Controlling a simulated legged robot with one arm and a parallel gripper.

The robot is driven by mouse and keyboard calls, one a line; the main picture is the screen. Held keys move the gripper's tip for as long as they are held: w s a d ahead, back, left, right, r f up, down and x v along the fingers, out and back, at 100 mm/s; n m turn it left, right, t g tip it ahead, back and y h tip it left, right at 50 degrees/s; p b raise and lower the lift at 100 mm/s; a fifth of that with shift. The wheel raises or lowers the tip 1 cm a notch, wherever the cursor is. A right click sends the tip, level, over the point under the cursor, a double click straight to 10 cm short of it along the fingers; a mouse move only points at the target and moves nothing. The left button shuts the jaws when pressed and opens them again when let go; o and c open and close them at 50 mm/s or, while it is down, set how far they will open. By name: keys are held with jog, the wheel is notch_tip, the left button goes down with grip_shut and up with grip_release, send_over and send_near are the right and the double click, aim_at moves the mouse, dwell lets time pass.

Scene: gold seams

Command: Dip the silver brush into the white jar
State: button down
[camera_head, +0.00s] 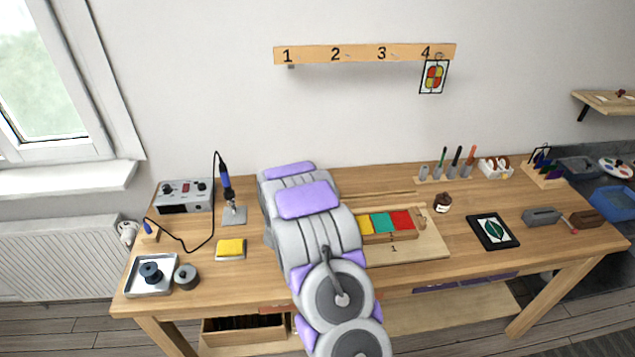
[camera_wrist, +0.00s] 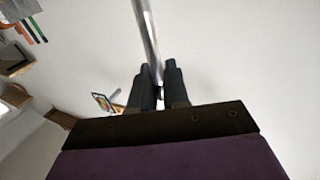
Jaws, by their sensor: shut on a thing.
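In the wrist view my gripper (camera_wrist: 156,82) is shut on the silver brush (camera_wrist: 149,40), whose shiny shaft runs up between the fingers and out of the top of the picture. Its bristles are not seen there. In the head view my arm covers the middle of the bench, and the gripper and brush are hidden behind it. I cannot make out a white jar for certain. A small dark brown jar with a pale label (camera_head: 442,204) stands on the bench right of my arm.
A board with yellow, green and red panels (camera_head: 387,222) lies right of my arm. A tool rack (camera_head: 447,178) and a framed leaf picture (camera_head: 492,231) are farther right. A soldering iron stand (camera_head: 234,215), yellow sponge (camera_head: 231,248) and metal tray (camera_head: 151,289) are left.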

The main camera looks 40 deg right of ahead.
jog(key=shift+f, duration=0.3)
jog(key=shift+d+f, duration=0.15)
jog(key=shift+f, duration=0.1)
dwell(0.5)
dwell(0.4)
jog(key=shift+r, duration=0.1)
dwell(1.0)
jog(key=shift+r+p, duration=1.45)
jog(key=shift+r, duration=1.45)
